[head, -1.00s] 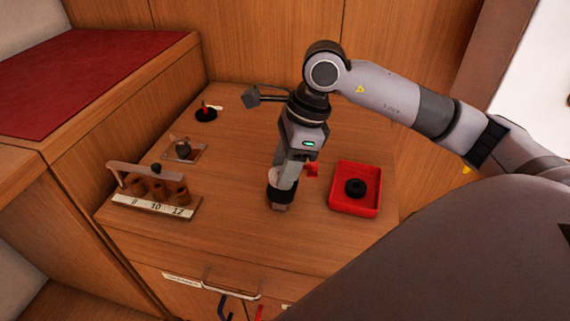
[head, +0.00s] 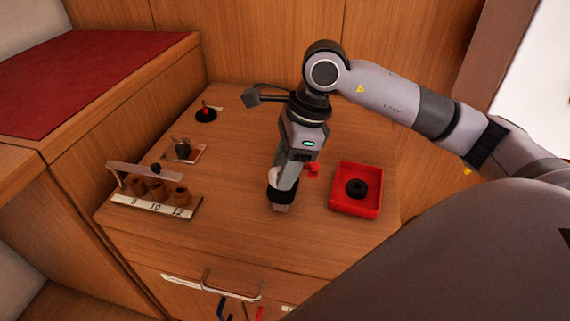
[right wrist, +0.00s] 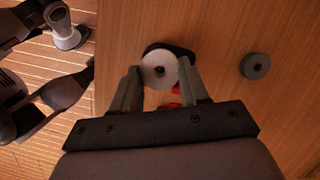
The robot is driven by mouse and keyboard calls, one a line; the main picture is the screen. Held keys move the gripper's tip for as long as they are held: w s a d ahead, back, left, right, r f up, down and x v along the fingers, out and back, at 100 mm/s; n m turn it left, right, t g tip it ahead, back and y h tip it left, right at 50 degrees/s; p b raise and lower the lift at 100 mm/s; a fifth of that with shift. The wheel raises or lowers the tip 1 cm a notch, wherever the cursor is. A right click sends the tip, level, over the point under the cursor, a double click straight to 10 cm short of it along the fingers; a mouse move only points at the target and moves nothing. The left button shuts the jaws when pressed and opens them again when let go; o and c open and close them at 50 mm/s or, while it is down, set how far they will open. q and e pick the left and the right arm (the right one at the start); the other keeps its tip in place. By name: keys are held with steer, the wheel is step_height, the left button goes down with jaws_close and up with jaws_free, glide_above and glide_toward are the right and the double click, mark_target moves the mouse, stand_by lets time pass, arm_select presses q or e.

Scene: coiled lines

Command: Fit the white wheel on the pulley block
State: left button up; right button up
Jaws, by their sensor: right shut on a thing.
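My right gripper (head: 280,205) is shut on the white wheel (right wrist: 159,70), low over the middle of the cabinet top. In the right wrist view the wheel lies between the two fingers, its flat face with a dark centre towards the camera. A black rounded shape (right wrist: 180,50) shows just beyond the wheel; I cannot tell what it is or whether they touch. In the head view the fingers hide most of the wheel. I cannot tell for sure which thing is the pulley block; a small plate with a dark upright part (head: 183,149) stands at left. My left gripper is not in the head view.
A red tray (head: 372,208) holding a black ring (head: 356,188) stands right of the gripper, with a small red piece (head: 313,169) between. A numbered rack (head: 152,204) stands at front left, a black disc (head: 206,115) behind. The wrist view shows a grey disc (right wrist: 255,66) on the wood.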

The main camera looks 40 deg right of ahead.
steer(key=shift+f, duration=0.2)
steer(key=shift+r, duration=0.15)
steer(key=shift+r, duration=0.2)
steer(key=o, duration=1.1)
steer(key=shift+r, duration=0.1)
step_height(320, 180, up, 6)
steer(key=p, duration=0.4)
